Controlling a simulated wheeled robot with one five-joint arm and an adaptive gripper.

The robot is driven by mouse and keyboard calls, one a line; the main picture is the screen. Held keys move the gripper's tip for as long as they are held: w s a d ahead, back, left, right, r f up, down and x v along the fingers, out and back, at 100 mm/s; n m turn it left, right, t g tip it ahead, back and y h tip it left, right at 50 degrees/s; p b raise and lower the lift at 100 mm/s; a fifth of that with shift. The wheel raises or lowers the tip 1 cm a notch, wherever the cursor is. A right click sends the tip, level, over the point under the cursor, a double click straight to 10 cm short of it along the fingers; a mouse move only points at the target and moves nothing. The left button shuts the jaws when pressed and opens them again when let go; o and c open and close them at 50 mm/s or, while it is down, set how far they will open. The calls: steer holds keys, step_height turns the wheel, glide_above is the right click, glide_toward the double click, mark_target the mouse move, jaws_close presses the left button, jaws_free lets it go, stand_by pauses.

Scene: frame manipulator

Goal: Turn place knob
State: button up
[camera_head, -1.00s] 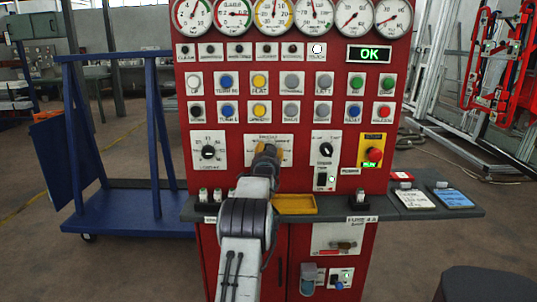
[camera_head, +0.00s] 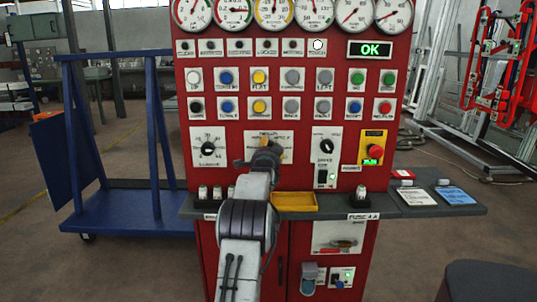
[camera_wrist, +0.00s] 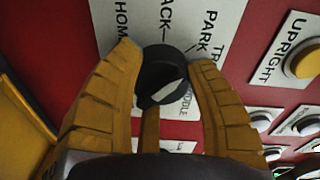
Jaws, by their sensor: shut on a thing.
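The place knob (camera_wrist: 162,72) is black with a white pointer mark and sits on a white label plate (camera_wrist: 168,22). The plate's readable words include HOME and PARK. The white mark shows at the knob's lower right side. In the head view, my gripper (camera_head: 272,147) is at the middle plate of the red panel (camera_head: 225,172), and it hides the knob there.
A left selector knob (camera_head: 208,149) and a right one (camera_head: 326,146) flank the middle plate. A red emergency button (camera_head: 375,151) is at the right. A yellow tray (camera_head: 295,202) sits on the ledge below. Rows of push buttons are above.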

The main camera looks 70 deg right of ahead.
steer(key=shift+s+r+m+b, duration=0.1)
steer(key=shift+r+m+b, duration=0.15)
steer(key=shift+m+b, duration=0.3)
steer(key=shift+r, duration=0.15)
steer(key=o, duration=1.2)
steer(key=shift+f, duration=0.3)
steer(key=shift+v, duration=5.95)
